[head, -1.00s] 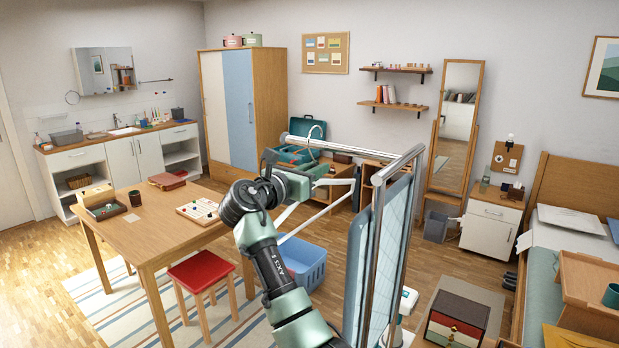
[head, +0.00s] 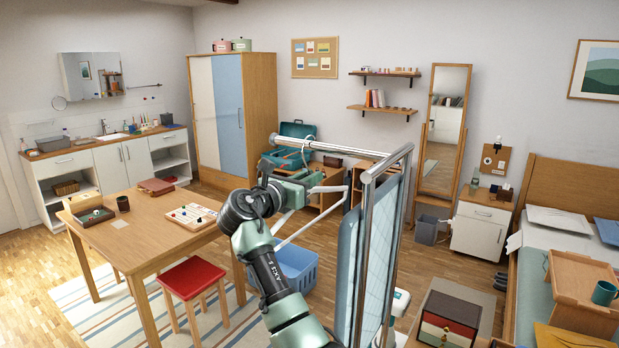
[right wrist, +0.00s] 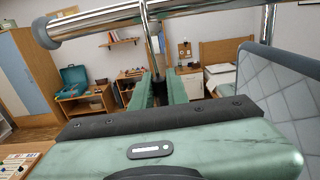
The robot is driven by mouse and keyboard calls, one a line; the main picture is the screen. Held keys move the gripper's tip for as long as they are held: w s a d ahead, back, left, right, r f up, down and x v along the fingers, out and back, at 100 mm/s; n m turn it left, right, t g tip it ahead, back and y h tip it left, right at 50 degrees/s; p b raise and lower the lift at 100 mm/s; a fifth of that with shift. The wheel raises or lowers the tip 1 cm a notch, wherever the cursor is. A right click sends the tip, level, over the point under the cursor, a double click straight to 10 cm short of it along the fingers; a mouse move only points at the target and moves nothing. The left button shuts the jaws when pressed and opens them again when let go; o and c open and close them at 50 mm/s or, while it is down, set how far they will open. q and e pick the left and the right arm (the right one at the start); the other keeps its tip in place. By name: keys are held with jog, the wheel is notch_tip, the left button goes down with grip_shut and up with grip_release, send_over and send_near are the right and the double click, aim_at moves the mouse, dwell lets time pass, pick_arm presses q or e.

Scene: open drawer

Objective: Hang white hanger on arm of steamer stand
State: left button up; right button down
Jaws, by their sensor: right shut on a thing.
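The steamer stand (head: 378,262) is in front of me at the right. Its chrome arm (head: 345,149) reaches left from the top, with a grey cap at the free end. The arm crosses the top of the right wrist view (right wrist: 95,24). My right gripper (head: 309,178) is just below the arm, shut on the white hanger (head: 333,188). The hanger's metal hook rises between the fingers to the arm in the right wrist view (right wrist: 148,32). I cannot tell whether the hook rests on the arm. Much of the hanger is behind my gripper. My left gripper is not in view.
A quilted board (head: 347,265) hangs on the stand, close to the right of my gripper. A wooden table (head: 140,232), a red stool (head: 191,278) and a blue basket (head: 298,268) stand to the left. A box (head: 447,316) is on the right.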

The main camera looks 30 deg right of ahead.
jog(key=c, duration=1.3)
grip_release()
